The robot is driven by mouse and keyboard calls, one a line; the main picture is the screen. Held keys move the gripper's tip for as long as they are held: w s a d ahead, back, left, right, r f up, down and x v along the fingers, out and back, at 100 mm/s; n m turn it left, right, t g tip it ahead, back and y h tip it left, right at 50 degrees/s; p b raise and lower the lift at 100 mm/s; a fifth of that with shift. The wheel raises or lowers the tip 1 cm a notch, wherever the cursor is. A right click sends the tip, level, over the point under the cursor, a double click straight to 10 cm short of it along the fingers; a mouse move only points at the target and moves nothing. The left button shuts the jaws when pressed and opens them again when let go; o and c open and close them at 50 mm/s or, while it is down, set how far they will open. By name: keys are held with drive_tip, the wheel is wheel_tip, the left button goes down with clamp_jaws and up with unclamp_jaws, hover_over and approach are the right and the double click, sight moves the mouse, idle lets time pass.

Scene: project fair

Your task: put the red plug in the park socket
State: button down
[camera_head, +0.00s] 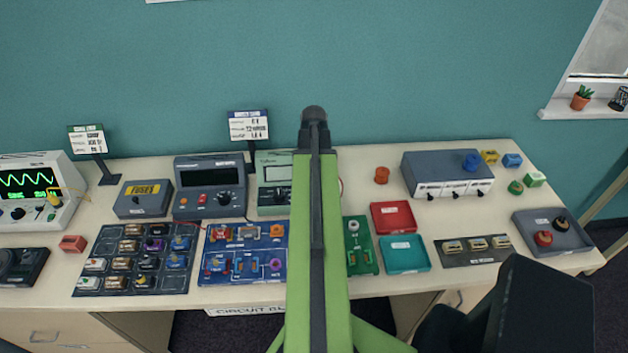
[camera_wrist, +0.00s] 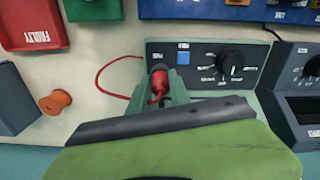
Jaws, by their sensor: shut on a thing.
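In the wrist view, my gripper (camera_wrist: 160,83) is shut on the red plug (camera_wrist: 157,86), at the left part of a green meter's dark front panel (camera_wrist: 207,80). A thin red lead (camera_wrist: 101,76) loops out to the left. A dark round shape shows just past the plug's end; I cannot tell whether the plug is in a socket. No park label is readable. In the head view my arm covers the gripper, the plug and part of the meter (camera_head: 270,171).
A grey meter (camera_head: 209,190) stands close left of the green one. An orange spool (camera_head: 382,175) lies to the right. Red (camera_head: 393,204) and teal trays (camera_head: 403,240) and circuit boards lie in front. Some bare tabletop shows around the spool.

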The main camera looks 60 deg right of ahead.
drive_tip(key=shift+f+b, duration=0.5)
drive_tip(key=shift+f, duration=0.05)
drive_tip(key=c, duration=1.1)
unclamp_jaws()
drive_tip(key=o, duration=0.5)
drive_tip(key=shift+c, duration=0.2)
drive_tip(key=shift+r, duration=0.1)
wheel_tip(320, 180, up, 8)
drive_tip(key=p, duration=0.8)
